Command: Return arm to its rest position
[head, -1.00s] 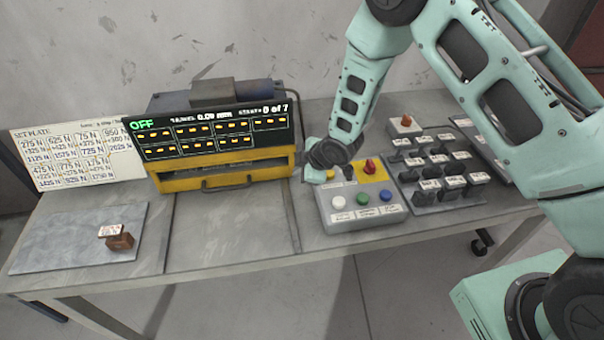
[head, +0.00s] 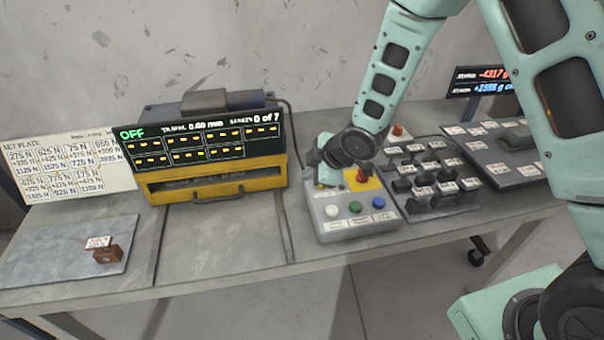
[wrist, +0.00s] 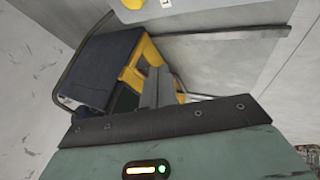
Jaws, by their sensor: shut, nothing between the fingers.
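My arm reaches down from the upper right in the head view. My gripper (head: 322,172) hangs over the back left of the grey control box (head: 352,214); its fingertips are small and partly hidden there. In the wrist view the closed grey fingers (wrist: 157,88) show in front of the yellow and dark machine, with nothing between them. I cannot tell from the head view whether the gripper touches the box.
The yellow machine (head: 215,184) with its display reading OFF stands left of the box. Black switch blocks (head: 424,172) and a grey panel (head: 500,157) are to the right. A brown block (head: 107,253) sits on the left plate (head: 62,248). The table's front middle is clear.

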